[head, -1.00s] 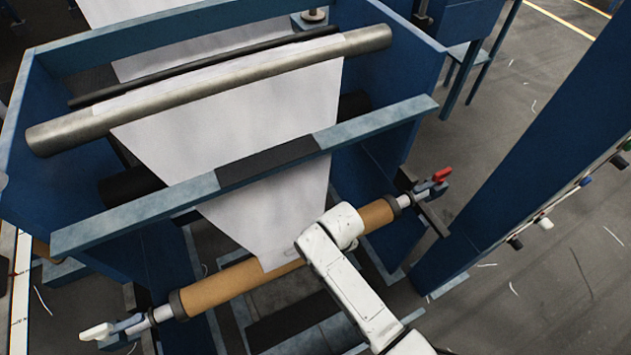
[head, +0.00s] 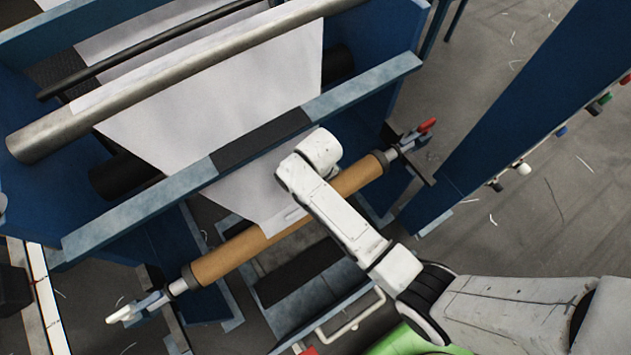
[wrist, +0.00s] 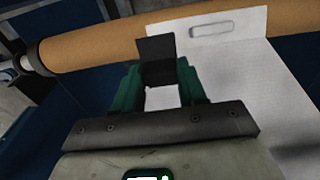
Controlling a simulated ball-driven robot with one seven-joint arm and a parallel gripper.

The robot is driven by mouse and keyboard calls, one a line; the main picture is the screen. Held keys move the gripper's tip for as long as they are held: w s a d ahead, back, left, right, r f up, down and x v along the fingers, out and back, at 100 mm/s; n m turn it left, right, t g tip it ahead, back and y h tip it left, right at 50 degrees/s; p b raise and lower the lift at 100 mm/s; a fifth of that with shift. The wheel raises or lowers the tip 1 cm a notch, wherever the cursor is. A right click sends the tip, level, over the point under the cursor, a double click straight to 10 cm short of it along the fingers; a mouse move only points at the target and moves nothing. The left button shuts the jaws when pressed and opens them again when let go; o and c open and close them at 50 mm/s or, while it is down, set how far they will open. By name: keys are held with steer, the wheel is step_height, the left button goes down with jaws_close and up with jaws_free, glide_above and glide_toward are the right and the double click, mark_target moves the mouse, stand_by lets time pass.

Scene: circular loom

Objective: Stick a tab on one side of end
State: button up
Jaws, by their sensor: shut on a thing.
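The white web (head: 250,190) hangs over the crossbar, and its free end lies against the brown cardboard core (head: 225,258). In the wrist view the web's end (wrist: 240,65) overlaps the core (wrist: 100,48). A pale rounded strip (wrist: 212,30) lies on the web near its end edge. My gripper (wrist: 160,80) has green fingers shut on a small dark tab (wrist: 156,48), which stands up in front of the web's left corner. I cannot tell whether the tab touches the web. In the head view my arm hides the gripper.
A dark pad (head: 262,138) sits on the blue crossbar (head: 365,85). A steel roller (head: 180,75) lies behind it. Clamps with a red lever (head: 427,126) and a white lever (head: 122,312) hold the core's ends. A blue post (head: 500,120) with buttons stands right.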

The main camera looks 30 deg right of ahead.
steer(key=shift+w+f+b, duration=0.1)
steer(key=shift+f+b, duration=2.35)
steer(key=shift+r+p, duration=0.25)
steer(key=shift+p, duration=0.05)
steer(key=shift+f, duration=0.1)
steer(key=shift+f+b, duration=0.55)
steer(key=shift+f, duration=0.15)
steer(key=shift+w+f+b, duration=0.1)
steer(key=shift+f+b, duration=0.2)
steer(key=shift+f, duration=0.2)
steer(key=o, duration=1.2)
steer(key=shift+o, duration=0.2)
steer(key=shift+r, duration=0.1)
steer(key=r, duration=1)
steer(key=shift+s+r, duration=0.35)
steer(key=shift+s, duration=0.05)
